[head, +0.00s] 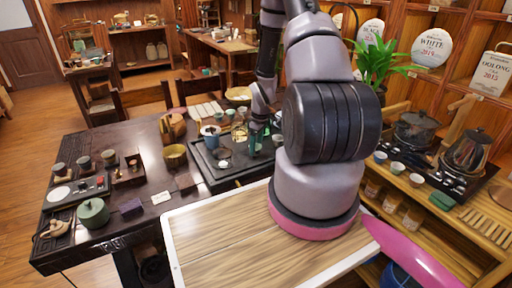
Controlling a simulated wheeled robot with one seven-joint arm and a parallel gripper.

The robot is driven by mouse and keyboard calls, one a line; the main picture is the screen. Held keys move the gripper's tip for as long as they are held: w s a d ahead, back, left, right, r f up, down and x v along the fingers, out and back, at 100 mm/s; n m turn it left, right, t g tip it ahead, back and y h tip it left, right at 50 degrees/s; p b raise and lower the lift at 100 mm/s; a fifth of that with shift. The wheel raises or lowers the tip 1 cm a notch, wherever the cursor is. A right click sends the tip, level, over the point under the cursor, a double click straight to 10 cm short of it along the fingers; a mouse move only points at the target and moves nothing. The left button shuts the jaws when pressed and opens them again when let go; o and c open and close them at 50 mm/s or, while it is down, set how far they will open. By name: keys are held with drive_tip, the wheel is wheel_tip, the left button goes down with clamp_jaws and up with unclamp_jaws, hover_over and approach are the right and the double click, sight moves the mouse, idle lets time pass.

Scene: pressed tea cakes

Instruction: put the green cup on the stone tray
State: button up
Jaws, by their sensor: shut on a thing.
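My gripper (257,130) is over the dark table, above the right part of the black stone tray (240,165). It points down and is shut on a small green cup (253,143). The cup is small in view and partly covered by the fingers. I cannot tell whether its base touches the tray. Another small greenish cup (277,140) shows just right of the gripper, partly hidden by my arm. The tray's right end is also hidden behind my arm.
A brass bowl (174,155) stands left of the tray. A green lidded pot (93,213) is at the table's front left. A side counter with small cups (397,168) is at right.

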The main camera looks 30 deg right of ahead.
drive_tip(key=shift+f, duration=0.25)
drive_tip(key=shift+f, duration=0.15)
drive_tip(key=o, duration=1.4)
drive_tip(key=shift+c, duration=0.2)
